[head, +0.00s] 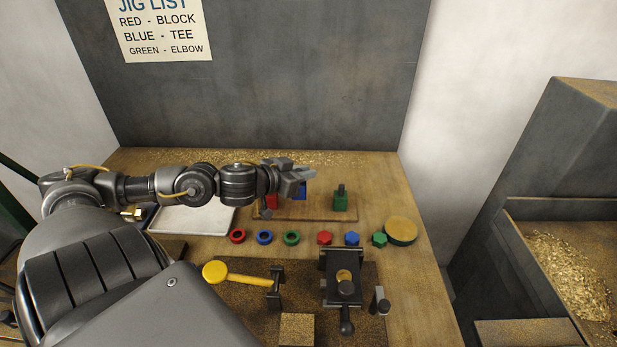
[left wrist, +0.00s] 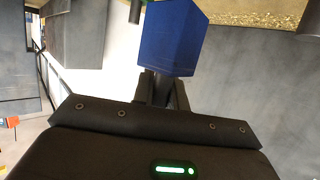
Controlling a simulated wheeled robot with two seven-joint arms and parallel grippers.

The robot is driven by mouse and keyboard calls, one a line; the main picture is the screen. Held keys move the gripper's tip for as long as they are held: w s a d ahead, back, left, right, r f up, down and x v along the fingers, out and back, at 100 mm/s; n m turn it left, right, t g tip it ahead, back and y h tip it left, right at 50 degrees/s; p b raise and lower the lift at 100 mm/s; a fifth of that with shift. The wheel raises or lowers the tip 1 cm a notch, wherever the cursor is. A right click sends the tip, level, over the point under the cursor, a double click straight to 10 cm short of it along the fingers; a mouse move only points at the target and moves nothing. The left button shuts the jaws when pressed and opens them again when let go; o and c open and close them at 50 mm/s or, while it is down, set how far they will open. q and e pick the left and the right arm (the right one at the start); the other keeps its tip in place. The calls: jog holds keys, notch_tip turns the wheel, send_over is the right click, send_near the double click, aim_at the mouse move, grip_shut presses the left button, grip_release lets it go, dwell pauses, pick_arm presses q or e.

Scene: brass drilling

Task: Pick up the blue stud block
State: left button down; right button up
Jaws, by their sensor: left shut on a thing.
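The blue stud block (left wrist: 172,38) is large in the left wrist view, at the tips of my left gripper's fingers (left wrist: 163,88). In the head view only a small part of the blue block (head: 302,192) shows below my left gripper (head: 300,177). My left gripper is shut on it. The gripper hides most of the block, and I cannot tell whether it touches the wooden board (head: 318,214) beneath. A red block (head: 272,201) is left of it and a green stud block (head: 341,202) is right of it. My right gripper is not in view.
A pale tray (head: 190,222) lies left of the board. Coloured rings and hex pieces, including a blue ring (head: 264,237), form a row in front, with a round tan disc (head: 401,230) at right. A yellow mallet (head: 215,271) and a dark clamp (head: 343,275) are nearer.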

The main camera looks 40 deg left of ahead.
pick_arm(q)
jog(key=s+d+r+p, duration=0.3)
jog(key=s+r+p, duration=0.2)
jog(key=s+p, duration=0.3)
jog(key=shift+s+d, duration=0.35)
jog(key=shift+s, duration=0.05)
jog(key=shift+f, duration=0.1)
